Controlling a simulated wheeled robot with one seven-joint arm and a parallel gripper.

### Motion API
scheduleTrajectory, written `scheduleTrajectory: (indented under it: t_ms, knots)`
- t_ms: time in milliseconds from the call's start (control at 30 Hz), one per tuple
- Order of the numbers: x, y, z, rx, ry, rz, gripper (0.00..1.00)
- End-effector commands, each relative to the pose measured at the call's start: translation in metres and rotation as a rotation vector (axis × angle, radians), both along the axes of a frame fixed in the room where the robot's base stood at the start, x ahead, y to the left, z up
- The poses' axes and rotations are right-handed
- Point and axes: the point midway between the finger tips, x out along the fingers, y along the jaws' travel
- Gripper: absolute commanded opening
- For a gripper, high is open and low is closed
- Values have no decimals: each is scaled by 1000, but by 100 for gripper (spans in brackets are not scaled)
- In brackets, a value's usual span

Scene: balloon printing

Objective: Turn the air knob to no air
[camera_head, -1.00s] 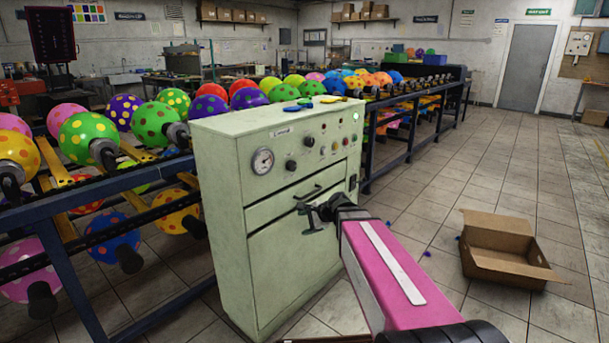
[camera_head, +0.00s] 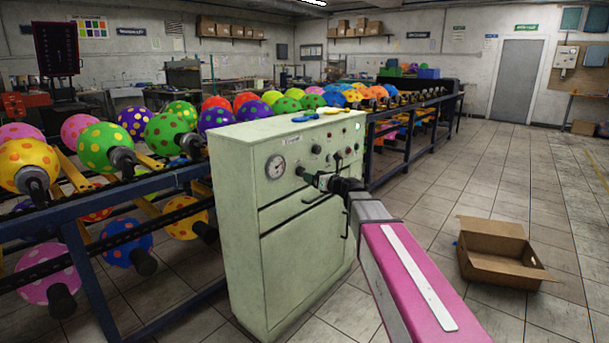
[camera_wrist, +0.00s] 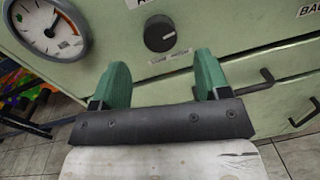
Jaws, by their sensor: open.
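A round gauge (camera_head: 276,166) is left of the knob. A second black knob (camera_head: 316,149) is higher and to the right. A drawer handle lies below on the machine (camera_head: 240,220). Racks of balloons stand behind. An open cardboard box (camera_head: 500,270) is on the floor at right.

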Motion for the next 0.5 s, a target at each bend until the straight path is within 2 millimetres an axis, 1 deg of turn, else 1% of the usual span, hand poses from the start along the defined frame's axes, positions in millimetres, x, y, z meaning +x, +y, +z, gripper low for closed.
scheduleTrajectory:
  t_ms: [33,200,333,500]
  knots:
    - [10,8,0,0,0,1,69]
    - [27,28,0,-1,-1,1,69]
    - [35,38,0,-1,0,0,69]
    - [39,44,0,-2,-1,0,69]
